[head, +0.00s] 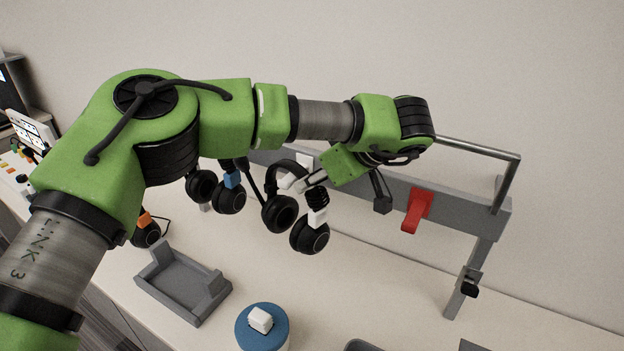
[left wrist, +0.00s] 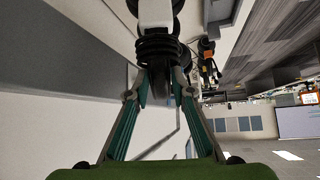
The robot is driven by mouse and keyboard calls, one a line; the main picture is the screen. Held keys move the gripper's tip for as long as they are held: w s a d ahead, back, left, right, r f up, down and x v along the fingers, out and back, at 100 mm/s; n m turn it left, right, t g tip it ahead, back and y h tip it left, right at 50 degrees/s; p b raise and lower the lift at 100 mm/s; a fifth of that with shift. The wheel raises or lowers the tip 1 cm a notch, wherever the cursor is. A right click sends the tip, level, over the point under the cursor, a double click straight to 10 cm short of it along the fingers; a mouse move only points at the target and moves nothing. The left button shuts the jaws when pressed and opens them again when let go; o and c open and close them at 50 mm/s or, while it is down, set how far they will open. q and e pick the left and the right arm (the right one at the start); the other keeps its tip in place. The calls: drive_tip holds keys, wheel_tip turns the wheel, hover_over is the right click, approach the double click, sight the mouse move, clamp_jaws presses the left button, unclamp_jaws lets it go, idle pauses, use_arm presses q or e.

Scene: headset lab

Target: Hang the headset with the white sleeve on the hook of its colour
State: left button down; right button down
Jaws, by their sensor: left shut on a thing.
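The headset with the white sleeve (head: 317,216) has black ear cups and hangs upright from my left gripper (head: 312,183) in front of the rail. In the left wrist view, my left gripper (left wrist: 160,88) is shut on a black ribbed part of this headset (left wrist: 158,48), with its white sleeve (left wrist: 155,13) above. A white piece, seemingly the white hook (head: 304,160), shows on the rail just behind the headband. It is partly hidden, and I cannot tell whether the headband touches it. My right gripper is in neither view.
A grey rail (head: 465,212) carries a red hook (head: 417,210) at the right. A blue-sleeved headset (head: 230,195) is close at the left, and an orange-sleeved one (head: 146,234) farther left. A grey tray (head: 180,283) and a blue-topped container (head: 262,335) stand below.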

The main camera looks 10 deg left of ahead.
use_arm(q)
drive_tip(key=c, duration=1.7)
unclamp_jaws()
